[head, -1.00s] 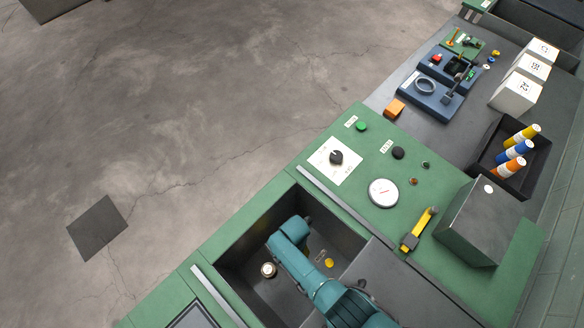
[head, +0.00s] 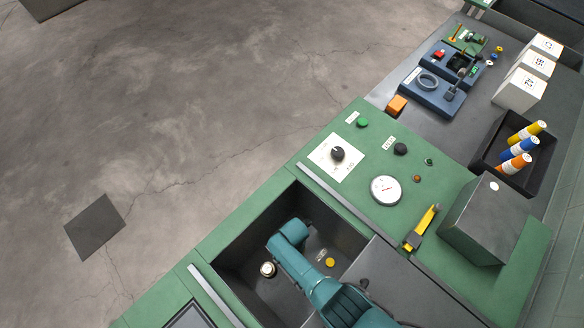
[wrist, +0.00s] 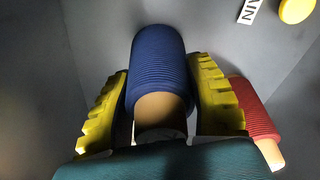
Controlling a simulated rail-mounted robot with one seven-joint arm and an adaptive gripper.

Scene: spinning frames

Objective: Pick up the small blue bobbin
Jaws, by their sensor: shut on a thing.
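The small blue bobbin (wrist: 158,70), ribbed with blue thread on a tan core, fills the middle of the wrist view. It lies between the yellow toothed fingers of my gripper (wrist: 160,105), which are shut on it from both sides. A grey wall or floor surface shows behind it; whether the bobbin touches that surface I cannot tell. In the head view my teal arm reaches down into the dark recessed bin (head: 240,250), and it hides my gripper and this bobbin.
A red bobbin (wrist: 254,118) lies close beside the right finger. A yellow round piece (wrist: 296,10) and a white label (wrist: 249,11) are beyond. The bin's walls surround my arm.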

